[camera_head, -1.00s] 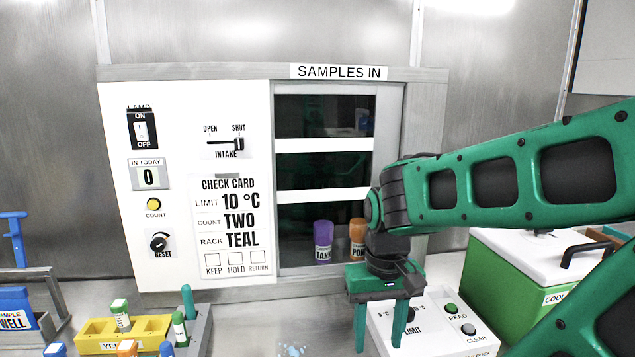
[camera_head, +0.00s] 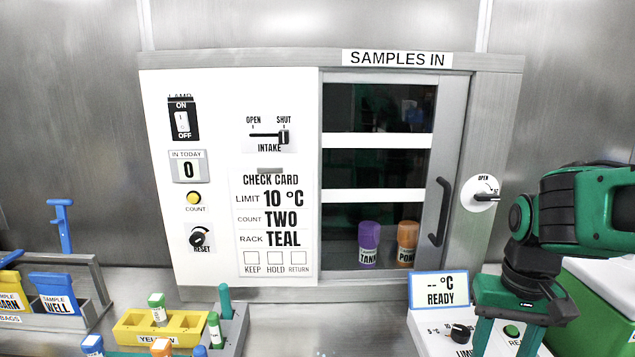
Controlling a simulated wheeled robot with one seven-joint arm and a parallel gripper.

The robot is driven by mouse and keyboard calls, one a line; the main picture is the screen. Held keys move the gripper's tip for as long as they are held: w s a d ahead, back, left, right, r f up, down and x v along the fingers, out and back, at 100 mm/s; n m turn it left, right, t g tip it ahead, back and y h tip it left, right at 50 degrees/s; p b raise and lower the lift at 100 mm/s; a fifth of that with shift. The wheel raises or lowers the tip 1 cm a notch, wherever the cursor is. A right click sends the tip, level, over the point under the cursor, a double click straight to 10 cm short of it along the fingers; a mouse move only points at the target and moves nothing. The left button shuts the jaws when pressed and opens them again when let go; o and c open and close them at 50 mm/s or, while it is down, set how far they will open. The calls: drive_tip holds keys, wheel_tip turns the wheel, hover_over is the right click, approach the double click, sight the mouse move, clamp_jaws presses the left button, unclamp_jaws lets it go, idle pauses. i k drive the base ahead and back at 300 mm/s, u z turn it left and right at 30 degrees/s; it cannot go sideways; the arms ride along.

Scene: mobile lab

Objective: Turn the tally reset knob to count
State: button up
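The tally reset knob (camera_head: 199,238) is a round black knob on the white panel, low at its left side, with RESET printed under it. A pale mark shows on the knob, but I cannot read its setting clearly. Above it are the yellow COUNT button (camera_head: 194,198) and the IN TODAY counter (camera_head: 187,168), which reads 0. My gripper (camera_head: 502,340) points down at the lower right, far from the knob.
A white box (camera_head: 436,335) with a display reading READY (camera_head: 440,290) stands beside my gripper. A yellow rack (camera_head: 130,331) with capped vials and a bag holder (camera_head: 95,290) stand below and left of the panel. The glass door (camera_head: 448,150) has a dark handle.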

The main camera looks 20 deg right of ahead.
sight(197, 239)
drive_tip(key=u, duration=1.35)
drive_tip(key=k, duration=0.5)
drive_tip(key=z, duration=0.1)
